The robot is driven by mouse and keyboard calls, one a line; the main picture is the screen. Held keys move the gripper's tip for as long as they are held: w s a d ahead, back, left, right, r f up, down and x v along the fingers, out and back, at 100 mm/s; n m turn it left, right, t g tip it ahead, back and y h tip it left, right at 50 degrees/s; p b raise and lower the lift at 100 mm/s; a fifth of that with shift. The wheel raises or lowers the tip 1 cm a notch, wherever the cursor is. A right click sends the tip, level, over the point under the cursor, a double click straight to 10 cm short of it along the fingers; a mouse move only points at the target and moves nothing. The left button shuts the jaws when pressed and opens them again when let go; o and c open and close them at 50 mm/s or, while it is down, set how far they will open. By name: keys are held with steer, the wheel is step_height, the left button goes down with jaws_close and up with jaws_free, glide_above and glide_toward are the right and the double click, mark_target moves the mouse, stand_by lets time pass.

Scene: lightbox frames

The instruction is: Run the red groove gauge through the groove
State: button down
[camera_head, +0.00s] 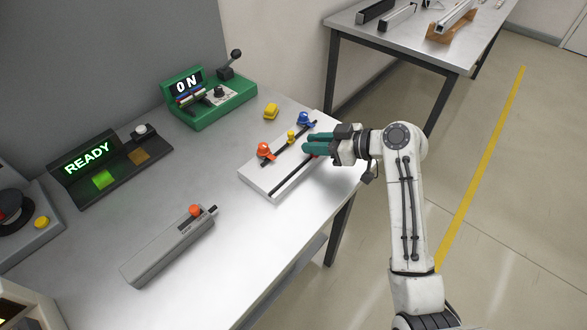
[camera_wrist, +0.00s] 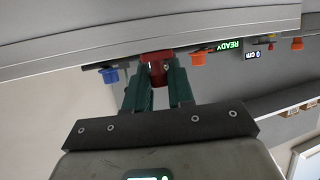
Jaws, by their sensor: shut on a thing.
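My gripper (camera_head: 307,145) is over the right part of a white block (camera_head: 262,183) on the table. Its green fingers, also in the wrist view (camera_wrist: 157,78), are shut on the red groove gauge (camera_wrist: 157,60). In the head view the fingers hide almost all of the gauge. A long dark groove (camera_head: 290,179) runs along the block's near side. The gauge is at or close to this groove; I cannot tell whether its tip sits inside. Orange (camera_head: 264,149), yellow (camera_head: 291,136) and blue (camera_head: 304,118) knobbed pieces stand along a second dark line behind.
A grey bar with an orange knob (camera_head: 168,246) lies at the front. A green "ON" box with a lever (camera_head: 208,98), a black "READY" panel (camera_head: 110,166) and a yellow piece (camera_head: 271,111) stand behind. Bare table surrounds the block's left end.

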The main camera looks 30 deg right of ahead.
steer(key=w+d+b, duration=0.1)
steer(key=d, duration=0.2)
steer(key=w+d+b, duration=0.1)
steer(key=d, duration=0.3)
steer(key=w+d+b, duration=0.1)
steer(key=d, duration=0.2)
steer(key=shift+w+d+b, duration=0.2)
steer(key=shift+d+b, duration=0.15)
steer(key=shift+b, duration=0.05)
steer(key=c, duration=1.1)
jaws_free()
steer(key=shift+o, duration=0.2)
steer(key=v, duration=1)
steer(key=shift+s+d+r, duration=0.1)
steer(key=shift+s+d, duration=0.1)
steer(key=shift+s, duration=0.1)
